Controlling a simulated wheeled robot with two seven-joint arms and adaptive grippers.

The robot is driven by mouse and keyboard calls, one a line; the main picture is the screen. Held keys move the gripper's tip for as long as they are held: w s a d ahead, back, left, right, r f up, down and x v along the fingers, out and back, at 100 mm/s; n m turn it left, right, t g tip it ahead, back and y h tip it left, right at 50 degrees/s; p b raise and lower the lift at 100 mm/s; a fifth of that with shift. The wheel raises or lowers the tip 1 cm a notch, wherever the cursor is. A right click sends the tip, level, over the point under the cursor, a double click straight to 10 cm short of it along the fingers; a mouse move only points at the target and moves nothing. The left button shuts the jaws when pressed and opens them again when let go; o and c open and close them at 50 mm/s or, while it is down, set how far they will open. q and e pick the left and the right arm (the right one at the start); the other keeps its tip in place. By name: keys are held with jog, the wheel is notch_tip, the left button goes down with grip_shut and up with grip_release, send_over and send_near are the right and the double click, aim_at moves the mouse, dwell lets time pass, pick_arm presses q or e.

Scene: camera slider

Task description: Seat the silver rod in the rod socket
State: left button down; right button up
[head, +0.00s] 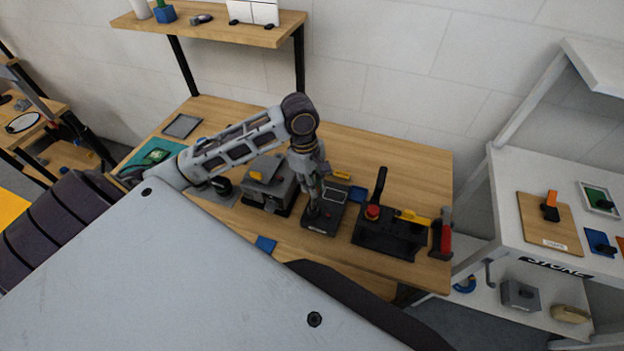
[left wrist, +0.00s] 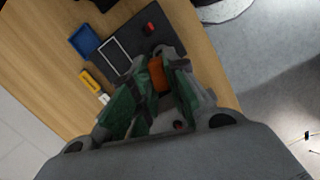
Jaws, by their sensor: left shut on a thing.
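My left gripper (head: 314,208) points down over a black base plate (head: 337,214) with a white-outlined rectangle on the wooden table. In the left wrist view, the gripper (left wrist: 166,80) has its green-padded fingers around an orange piece (left wrist: 158,73), and the black plate (left wrist: 125,62) lies just beyond. I cannot tell whether the orange piece belongs to the silver rod. No silver rod or rod socket can be made out clearly; the fingers hide the area at their tips. My right gripper does not show.
A grey machine (head: 268,187) stands to the left. A yellow piece (left wrist: 91,82) and blue tray (left wrist: 85,40) lie near the plate. The table's back right is clear.

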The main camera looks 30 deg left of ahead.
pick_arm(q)
jog(key=shift+f, duration=0.35)
dwell(1.2)
jog(key=c, duration=1.3)
grip_release()
jog(key=shift+r, duration=0.15)
jog(key=shift+a+r, duration=0.25)
jog(key=shift+r, duration=1.15)
jog(key=shift+a+r, duration=0.2)
jog(key=shift+r, duration=1.2)
jog(key=shift+s, duration=0.15)
